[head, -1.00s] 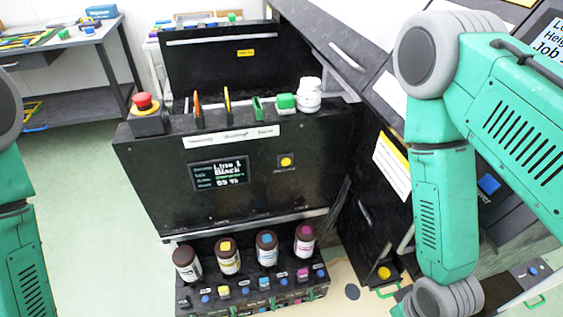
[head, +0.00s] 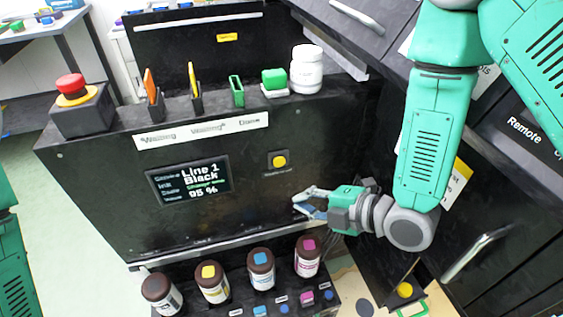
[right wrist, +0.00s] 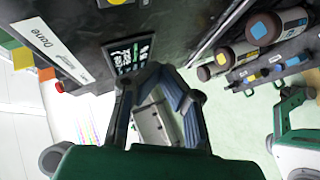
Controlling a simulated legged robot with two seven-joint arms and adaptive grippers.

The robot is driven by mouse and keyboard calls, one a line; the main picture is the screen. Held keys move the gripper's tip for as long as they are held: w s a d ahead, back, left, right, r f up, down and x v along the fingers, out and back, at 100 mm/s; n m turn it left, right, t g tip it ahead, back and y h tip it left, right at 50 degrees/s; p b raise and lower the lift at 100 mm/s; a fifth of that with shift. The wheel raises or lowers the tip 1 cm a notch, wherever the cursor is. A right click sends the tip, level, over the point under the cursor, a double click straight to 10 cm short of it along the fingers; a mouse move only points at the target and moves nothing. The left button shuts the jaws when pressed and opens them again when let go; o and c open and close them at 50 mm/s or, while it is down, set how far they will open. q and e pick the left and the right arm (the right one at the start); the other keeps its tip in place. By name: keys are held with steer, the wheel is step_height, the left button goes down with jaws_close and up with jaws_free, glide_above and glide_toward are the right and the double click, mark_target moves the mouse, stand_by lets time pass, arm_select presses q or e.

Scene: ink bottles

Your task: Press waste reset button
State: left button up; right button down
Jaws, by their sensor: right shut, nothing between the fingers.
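A round yellow button (head: 279,161) sits on a small dark plate on the front of the black cabinet (head: 110,200), right of the screen; the label below it is too small to read. In the right wrist view a yellow button (right wrist: 116,2) shows at the top edge. My right gripper (head: 303,202) is shut and empty, below and slightly right of the button, apart from it. Its fingers also show in the right wrist view (right wrist: 158,82). Another yellow button (head: 404,289) is low at the right. My left gripper is out of view.
The screen (head: 189,181) reads Line 1 Black, 95 %. A red emergency button (head: 71,85) and a white bottle (head: 307,70) stand on the cabinet top. Several ink bottles, including a magenta-marked one (head: 308,256), stand below the gripper. A dark cabinet lies at right.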

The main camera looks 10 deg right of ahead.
mark_target(279, 162)
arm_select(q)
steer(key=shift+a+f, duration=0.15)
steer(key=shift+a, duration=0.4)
arm_select(e)
steer(key=shift+w+a, duration=0.3)
steer(key=shift+w, duration=1.15)
steer(key=shift+w+a, duration=0.3)
steer(key=shift+w, duration=1.15)
steer(key=shift+w+a, duration=0.3)
steer(key=shift+w, duration=1.15)
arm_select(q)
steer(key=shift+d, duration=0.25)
arm_select(e)
steer(key=shift+d, duration=0.25)
steer(key=shift+w, duration=0.15)
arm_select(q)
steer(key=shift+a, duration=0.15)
arm_select(e)
steer(key=shift+w+a+r, duration=0.15)
steer(key=shift+w+a, duration=0.1)
steer(key=shift+a, duration=0.05)
